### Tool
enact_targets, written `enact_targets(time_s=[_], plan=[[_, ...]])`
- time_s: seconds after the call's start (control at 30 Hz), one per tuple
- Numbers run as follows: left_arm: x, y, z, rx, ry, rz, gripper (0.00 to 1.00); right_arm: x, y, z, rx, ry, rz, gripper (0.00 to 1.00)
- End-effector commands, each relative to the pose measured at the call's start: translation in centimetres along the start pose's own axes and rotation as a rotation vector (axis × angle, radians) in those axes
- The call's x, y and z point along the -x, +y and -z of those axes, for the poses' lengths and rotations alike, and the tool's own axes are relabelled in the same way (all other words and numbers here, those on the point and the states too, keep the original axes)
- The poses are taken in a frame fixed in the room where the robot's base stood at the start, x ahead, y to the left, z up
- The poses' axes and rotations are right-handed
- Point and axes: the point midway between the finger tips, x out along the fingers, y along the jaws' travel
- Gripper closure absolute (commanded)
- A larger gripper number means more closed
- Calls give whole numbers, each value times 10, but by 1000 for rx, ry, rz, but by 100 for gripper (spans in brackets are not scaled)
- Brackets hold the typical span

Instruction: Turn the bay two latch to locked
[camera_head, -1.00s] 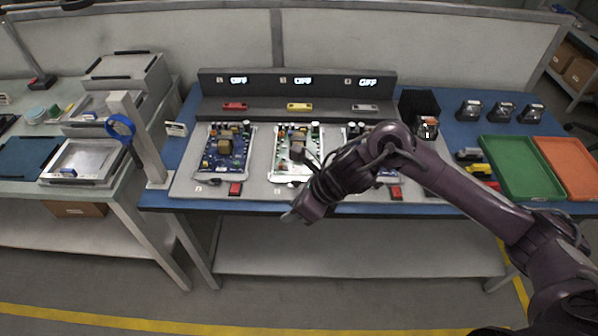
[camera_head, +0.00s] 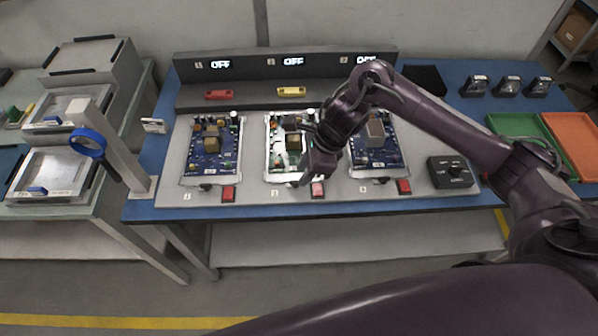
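The bay two board (camera_head: 277,145) is the middle of three circuit boards on a grey panel (camera_head: 250,192). Its dark latch is at the board's front edge, mostly hidden by my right gripper, so its setting cannot be read. My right gripper (camera_head: 306,180) points down at that front edge, beside the bay two red button (camera_head: 318,190); contact and finger opening cannot be told. Similar dark latches show at bay one (camera_head: 206,186) and bay three (camera_head: 382,180). My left gripper is not in view.
Green (camera_head: 515,125) and orange (camera_head: 575,140) trays lie further right. A post with a blue ring (camera_head: 88,143) stands at the left. My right arm crosses over bay three.

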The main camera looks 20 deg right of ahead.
Motion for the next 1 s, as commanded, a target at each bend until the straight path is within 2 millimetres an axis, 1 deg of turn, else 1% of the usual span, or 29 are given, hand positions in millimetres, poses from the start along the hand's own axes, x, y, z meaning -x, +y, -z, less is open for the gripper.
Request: enact_targets(time_s=[0.1,0.23,0.43,0.53,0.57,0.7,0.8,1.0], plan=[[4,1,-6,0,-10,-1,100,-16,0,-1,-3,-2,-2,70],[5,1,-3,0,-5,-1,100,-28,0,-1,-2,-1,0,70],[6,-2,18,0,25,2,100,-32,0,0,0,0,1,70],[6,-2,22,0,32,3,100,-32,0,0,0,0,2,70],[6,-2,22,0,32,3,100,-32,0,0,0,0,2,71],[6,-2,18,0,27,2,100,-32,0,0,-1,0,2,90],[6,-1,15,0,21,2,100,-31,0,0,-1,-1,2,100],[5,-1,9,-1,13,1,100,-31,0,0,-3,-1,3,100]])
